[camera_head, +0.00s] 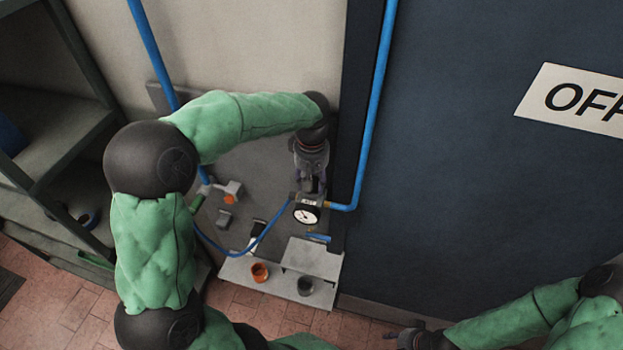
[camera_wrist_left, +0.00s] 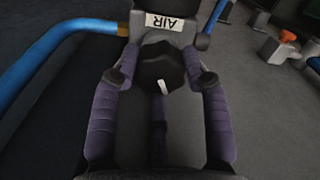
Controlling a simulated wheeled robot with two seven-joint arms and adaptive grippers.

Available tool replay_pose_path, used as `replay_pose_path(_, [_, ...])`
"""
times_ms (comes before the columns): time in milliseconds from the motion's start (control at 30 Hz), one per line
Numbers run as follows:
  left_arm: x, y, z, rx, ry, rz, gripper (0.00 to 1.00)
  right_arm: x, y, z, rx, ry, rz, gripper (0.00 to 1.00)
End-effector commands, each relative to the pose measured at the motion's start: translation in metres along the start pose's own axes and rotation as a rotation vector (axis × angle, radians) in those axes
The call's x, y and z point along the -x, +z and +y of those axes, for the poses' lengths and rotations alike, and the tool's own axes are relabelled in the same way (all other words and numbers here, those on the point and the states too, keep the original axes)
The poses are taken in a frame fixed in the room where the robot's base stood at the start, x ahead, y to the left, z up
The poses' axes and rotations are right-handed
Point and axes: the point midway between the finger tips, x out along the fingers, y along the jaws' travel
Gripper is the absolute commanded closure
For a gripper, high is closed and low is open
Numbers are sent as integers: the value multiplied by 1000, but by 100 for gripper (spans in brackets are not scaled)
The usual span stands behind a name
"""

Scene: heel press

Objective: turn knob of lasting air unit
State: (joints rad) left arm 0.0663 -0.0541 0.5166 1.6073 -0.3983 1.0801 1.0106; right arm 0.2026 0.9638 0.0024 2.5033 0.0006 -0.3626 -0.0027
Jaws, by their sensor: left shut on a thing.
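The air unit stands against the grey panel, with a round white-faced gauge (camera_head: 306,213) on its front. In the left wrist view its black faceted knob (camera_wrist_left: 163,66) bears a white mark, below a white AIR label (camera_wrist_left: 165,21). My left gripper (camera_head: 309,186) reaches down onto the unit from above. Its two purple-padded fingers (camera_wrist_left: 160,77) are shut on the knob, one tip at each side. In the head view the gripper hides the knob. My right gripper (camera_head: 408,338) is low at the bottom edge, away from the unit; its fingers are unclear.
Blue pipes (camera_head: 370,105) run beside the unit, and a blue hose loops below left. A valve with an orange part (camera_head: 229,198) is left of it. A ledge (camera_head: 311,258) below holds an orange cup (camera_head: 260,272) and a dark cup (camera_head: 305,286). Shelves stand left.

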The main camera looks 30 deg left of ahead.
Motion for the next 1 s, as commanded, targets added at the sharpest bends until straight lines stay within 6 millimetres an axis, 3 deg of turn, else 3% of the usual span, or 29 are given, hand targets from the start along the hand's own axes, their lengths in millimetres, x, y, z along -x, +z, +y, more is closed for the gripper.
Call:
replay_pose_path(733, [-4,3,-1,-89,-8,-10,87,1,0,0,0,0,0,60])
replay_pose_path(767, [-4,3,-1,-89,-8,-10,48,1,0,0,0,0,0,60])
replay_pose_path(800, [-4,3,-1,-89,-8,-10,37,1,0,0,0,0,0,60])
replay_pose_path(833, [-4,3,-1,-89,-7,-9,31,1,0,0,0,0,0,60])
replay_pose_path(1000, [-2,2,-1,-87,-4,-5,31,1,0,0,0,0,0,60])
